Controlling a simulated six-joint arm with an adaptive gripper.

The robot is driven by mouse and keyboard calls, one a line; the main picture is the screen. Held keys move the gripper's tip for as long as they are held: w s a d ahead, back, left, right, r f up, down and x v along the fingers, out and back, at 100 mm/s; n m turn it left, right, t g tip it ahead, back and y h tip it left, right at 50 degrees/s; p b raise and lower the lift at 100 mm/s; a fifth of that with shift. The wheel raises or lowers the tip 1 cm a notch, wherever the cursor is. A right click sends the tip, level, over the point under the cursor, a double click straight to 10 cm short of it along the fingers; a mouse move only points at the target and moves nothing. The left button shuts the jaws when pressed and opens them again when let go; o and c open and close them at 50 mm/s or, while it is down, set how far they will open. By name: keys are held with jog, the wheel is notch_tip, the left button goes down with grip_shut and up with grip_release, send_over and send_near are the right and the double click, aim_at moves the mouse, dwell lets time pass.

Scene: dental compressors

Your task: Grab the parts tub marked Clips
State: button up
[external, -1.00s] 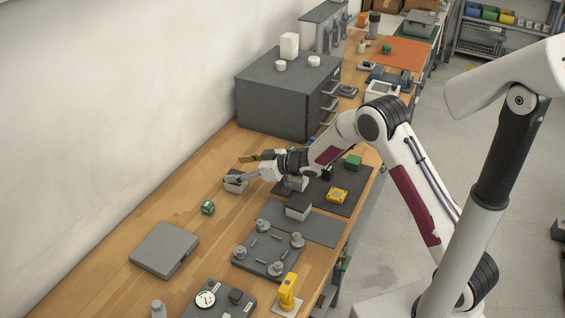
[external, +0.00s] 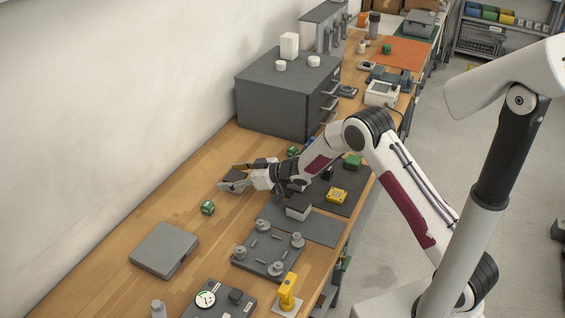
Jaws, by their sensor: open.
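My gripper (external: 236,174) reaches left over the wooden bench, low near its surface, with its fingers open. A small grey tub-like box (external: 235,186) is at the fingertips. The fingers partly cover it, and I cannot tell whether they touch it or whether it lies between them. Any lettering on it is too small to read, so I cannot confirm that it is the Clips tub. Another grey box (external: 299,207) sits on the dark mat to the right of the gripper.
A green block (external: 208,207) and a grey flat case (external: 164,249) lie nearer the camera. A dark drawer cabinet (external: 285,92) stands behind the gripper. A yellow box (external: 337,195) and a fixture plate (external: 268,252) lie to the right. Bare wood surrounds the green block.

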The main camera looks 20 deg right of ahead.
aim_at(232, 175)
jog(key=shift+c, duration=0.3)
jog(key=c, duration=1.2)
jog(key=shift+c, duration=0.2)
jog(key=shift+r, duration=0.15)
jog(key=shift+r, duration=4.9)
